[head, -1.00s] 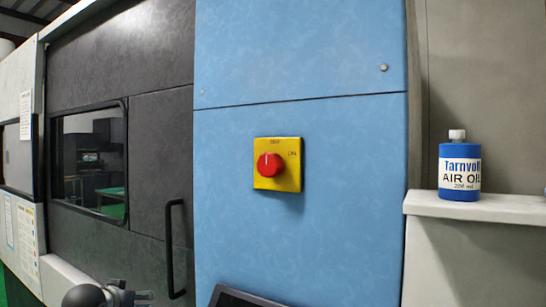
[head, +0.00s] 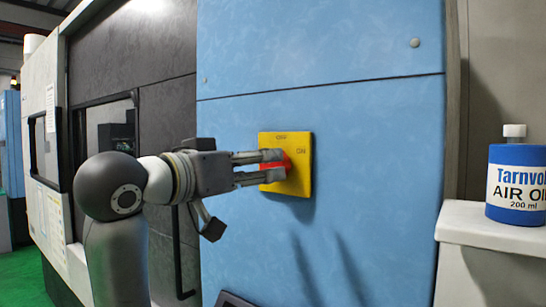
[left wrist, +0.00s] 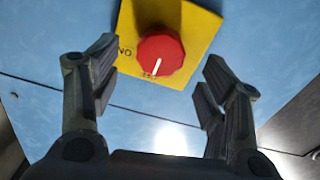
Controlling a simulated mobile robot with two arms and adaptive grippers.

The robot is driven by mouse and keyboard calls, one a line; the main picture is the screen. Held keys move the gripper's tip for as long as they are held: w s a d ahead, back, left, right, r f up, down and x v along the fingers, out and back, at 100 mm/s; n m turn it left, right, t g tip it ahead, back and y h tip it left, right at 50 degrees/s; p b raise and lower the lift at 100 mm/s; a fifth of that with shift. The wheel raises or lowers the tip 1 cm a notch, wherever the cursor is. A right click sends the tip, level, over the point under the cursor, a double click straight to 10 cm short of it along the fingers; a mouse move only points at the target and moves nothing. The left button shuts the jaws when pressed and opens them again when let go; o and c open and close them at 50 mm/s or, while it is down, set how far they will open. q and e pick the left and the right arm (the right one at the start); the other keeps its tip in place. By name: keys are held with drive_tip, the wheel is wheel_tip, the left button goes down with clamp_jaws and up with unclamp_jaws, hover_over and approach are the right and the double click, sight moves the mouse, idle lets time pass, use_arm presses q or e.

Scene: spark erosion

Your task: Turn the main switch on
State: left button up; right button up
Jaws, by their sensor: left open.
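The main switch is a red knob (head: 286,160) on a square yellow plate (head: 300,178) fixed to a blue machine panel. The plate carries OFF above the knob and ON to its right. My left gripper (head: 278,165) is open, its fingers reaching level toward the knob and partly covering it in the head view. In the left wrist view the knob (left wrist: 160,54) is ahead of the spread fingers (left wrist: 156,68), with its white mark pointing to the OFF lettering. My right gripper is out of view.
The blue panel (head: 370,130) is flat and clear around the plate. A blue oil bottle (head: 516,185) stands on a grey ledge (head: 490,228) at the right. A dark door with a window and handle is behind my left arm.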

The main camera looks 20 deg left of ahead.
sight(270, 165)
use_arm(q)
drive_tip(key=p+x, duration=0.1)
drive_tip(key=x, duration=0.4)
drive_tip(key=shift+w+d+p, duration=0.1)
drive_tip(key=shift+w+p, duration=0.2)
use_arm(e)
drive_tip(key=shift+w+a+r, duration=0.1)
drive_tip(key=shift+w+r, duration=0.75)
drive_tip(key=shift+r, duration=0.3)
use_arm(q)
drive_tip(key=shift+c, duration=0.9)
drive_tip(key=c, duration=0.8)
drive_tip(key=shift+c, duration=0.2)
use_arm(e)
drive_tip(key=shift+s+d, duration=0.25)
